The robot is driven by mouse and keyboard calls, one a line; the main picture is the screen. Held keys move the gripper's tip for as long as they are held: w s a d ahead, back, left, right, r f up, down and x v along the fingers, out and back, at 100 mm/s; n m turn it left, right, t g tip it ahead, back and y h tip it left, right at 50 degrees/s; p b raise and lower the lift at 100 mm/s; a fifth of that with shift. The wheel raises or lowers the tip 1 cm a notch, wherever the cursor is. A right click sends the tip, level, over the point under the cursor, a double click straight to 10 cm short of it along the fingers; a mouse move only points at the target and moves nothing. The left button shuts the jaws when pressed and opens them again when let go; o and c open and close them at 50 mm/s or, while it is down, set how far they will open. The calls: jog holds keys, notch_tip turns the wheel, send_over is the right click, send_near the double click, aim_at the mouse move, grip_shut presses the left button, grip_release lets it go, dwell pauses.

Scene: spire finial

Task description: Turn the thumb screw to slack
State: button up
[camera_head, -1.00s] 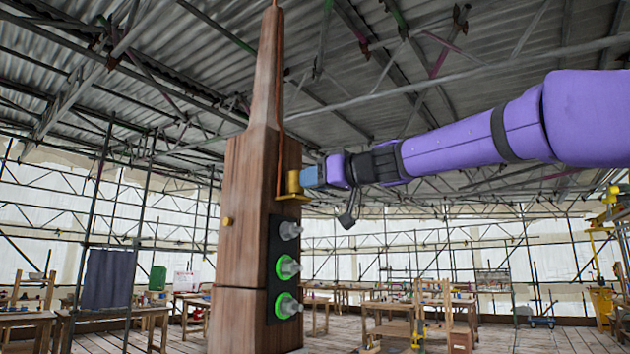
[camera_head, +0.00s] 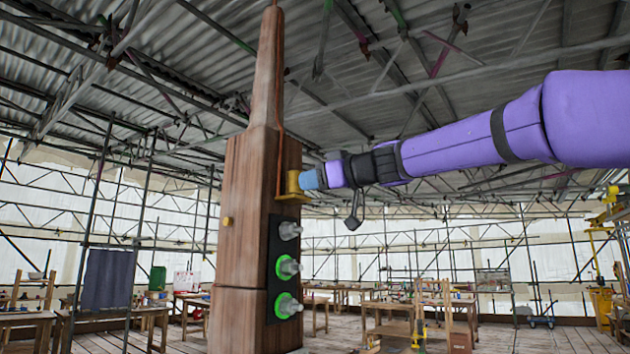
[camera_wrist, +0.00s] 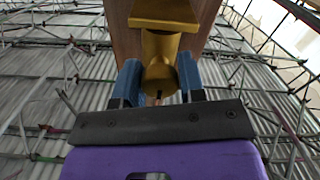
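The brass thumb screw (camera_head: 292,182) is on the right face of the wooden spire (camera_head: 250,215), at a small brass bracket (camera_head: 293,198). In the wrist view the brass screw (camera_wrist: 160,70) lies between the blue fingers of my gripper (camera_wrist: 160,88), one on each side. The fingers appear closed against it; the exact contact is partly hidden. In the head view my gripper (camera_head: 310,180) reaches the screw from the right. A thin orange-brown cord or rod (camera_head: 281,120) runs up the spire above the bracket.
Below the screw, a black plate (camera_head: 274,285) carries three grey knobs; the lower two have green rings, the top one (camera_head: 289,230) has none. A small brass knob (camera_head: 227,221) is on the spire's left face. Workbenches (camera_head: 395,310) and scaffolding stand behind. The air around my arm is clear.

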jog(key=o, duration=0.3)
jog(key=shift+o, duration=0.2)
jog(key=shift+s+d, duration=0.1)
jog(key=v, duration=1)
jog(key=shift+s+d, duration=0.2)
jog(key=shift+d, duration=0.05)
